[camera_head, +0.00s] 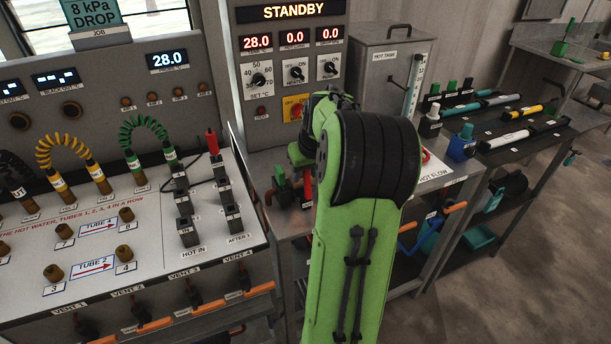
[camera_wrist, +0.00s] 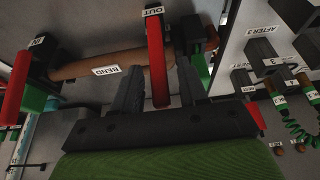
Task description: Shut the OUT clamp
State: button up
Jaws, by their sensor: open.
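The OUT clamp shows in the wrist view as a red lever (camera_wrist: 157,60) with an OUT label (camera_wrist: 153,11) at its top end. My gripper (camera_wrist: 159,72) is open, with one dark finger on each side of this lever. Gaps show beside the lever, and I cannot tell whether either finger touches it. A brown hose (camera_wrist: 85,65) labelled BEND runs behind the lever. A second red lever (camera_wrist: 18,85) with a green part stands at the left. In the head view my arm hides my gripper, and red and green clamp parts (camera_head: 283,187) show beside it.
A white panel (camera_head: 150,225) with coiled tubes and HOT IN and AFTER 1 blocks stands left of my arm. The control cabinet (camera_head: 290,20) reads STANDBY. The hot tank (camera_head: 385,70) and a rack of tubes (camera_head: 520,135) stand right. Floor (camera_head: 540,270) is clear at lower right.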

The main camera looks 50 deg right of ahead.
jog(key=shift+w+f, duration=0.1)
grip_shut()
jog(key=shift+p, duration=0.45)
